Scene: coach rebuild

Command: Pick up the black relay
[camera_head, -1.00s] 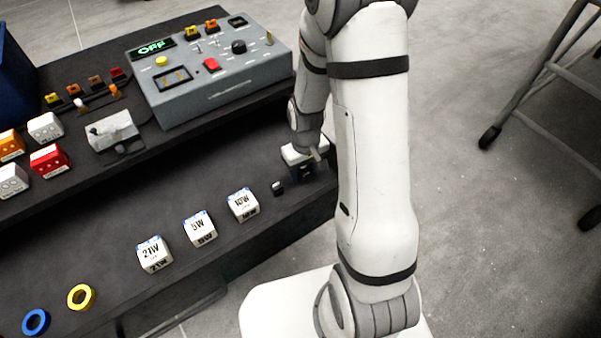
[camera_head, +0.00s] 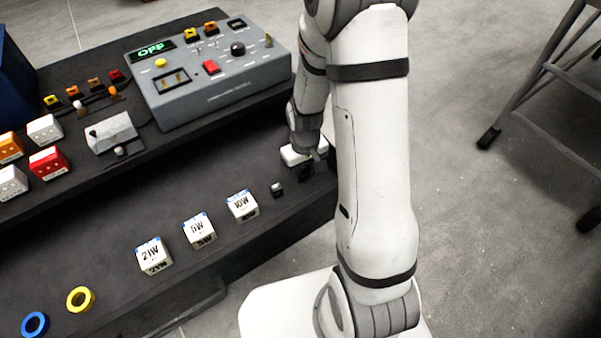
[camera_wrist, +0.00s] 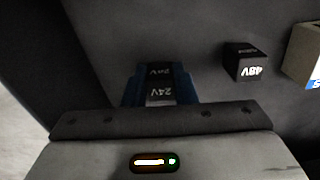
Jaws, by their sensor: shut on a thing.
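A small black relay marked 24V (camera_wrist: 160,92) sits between the blue fingers of my gripper (camera_wrist: 158,78) in the wrist view. The gripper is shut on it. In the head view my gripper (camera_head: 304,171) is low over the right end of the dark bench, partly behind my arm, and the held relay cannot be made out there. A second black block marked 48V (camera_wrist: 246,62) stands apart to the right in the wrist view. It also shows in the head view (camera_head: 277,189), left of the gripper.
White blocks marked 10W (camera_head: 241,205), 5W (camera_head: 199,229) and 21W (camera_head: 153,256) stand in a row on the bench. Yellow (camera_head: 80,299) and blue (camera_head: 36,323) rings lie further left. A grey control box (camera_head: 210,75) reading OFF stands on the raised shelf behind.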

